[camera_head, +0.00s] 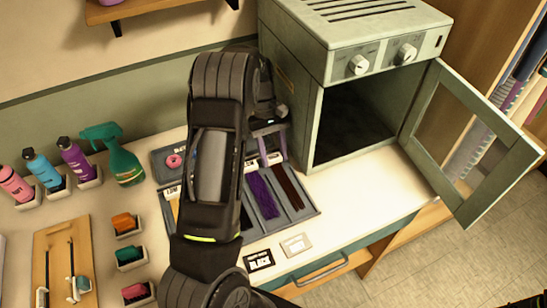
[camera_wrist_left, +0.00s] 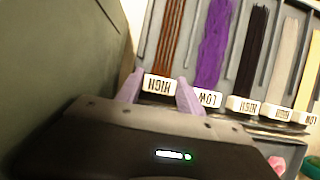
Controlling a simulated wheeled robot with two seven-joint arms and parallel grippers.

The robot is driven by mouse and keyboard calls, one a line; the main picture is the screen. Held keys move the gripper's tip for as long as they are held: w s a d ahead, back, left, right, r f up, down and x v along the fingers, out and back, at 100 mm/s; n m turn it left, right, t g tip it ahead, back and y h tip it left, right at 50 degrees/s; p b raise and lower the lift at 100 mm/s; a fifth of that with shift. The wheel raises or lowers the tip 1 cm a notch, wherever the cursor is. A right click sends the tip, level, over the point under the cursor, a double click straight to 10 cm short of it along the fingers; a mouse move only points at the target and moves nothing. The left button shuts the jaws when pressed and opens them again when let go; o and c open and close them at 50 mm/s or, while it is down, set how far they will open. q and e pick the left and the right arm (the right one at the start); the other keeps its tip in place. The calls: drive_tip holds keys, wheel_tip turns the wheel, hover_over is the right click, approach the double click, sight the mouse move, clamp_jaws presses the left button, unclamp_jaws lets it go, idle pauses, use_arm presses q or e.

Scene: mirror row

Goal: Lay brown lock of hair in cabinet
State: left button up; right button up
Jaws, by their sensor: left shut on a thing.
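The brown lock of hair (camera_head: 288,187) lies in the rightmost slot of the grey tray (camera_head: 311,213); it also shows in the left wrist view (camera_wrist_left: 170,38), above a HIGH label. My left gripper (camera_wrist_left: 160,76) is shut on the lock at its label end, its two purple fingertips either side of the label; the exact contact is hard to see.
A purple lock (camera_head: 262,194) lies beside the brown one. Bottles (camera_head: 78,160), a green spray bottle (camera_head: 120,155) and small colored items in holders stand at left. Two cards (camera_head: 260,260) lie before the tray. The counter before the cabinet (camera_head: 370,190) is clear.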

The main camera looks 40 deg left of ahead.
use_arm(q)
drive_tip(key=shift+f, duration=0.1)
drive_tip(key=o, duration=1.4)
drive_tip(key=p+v, duration=0.3)
drive_tip(key=v, duration=0.3)
drive_tip(key=shift+s, duration=0.1)
drive_tip(key=shift+v, duration=0.9)
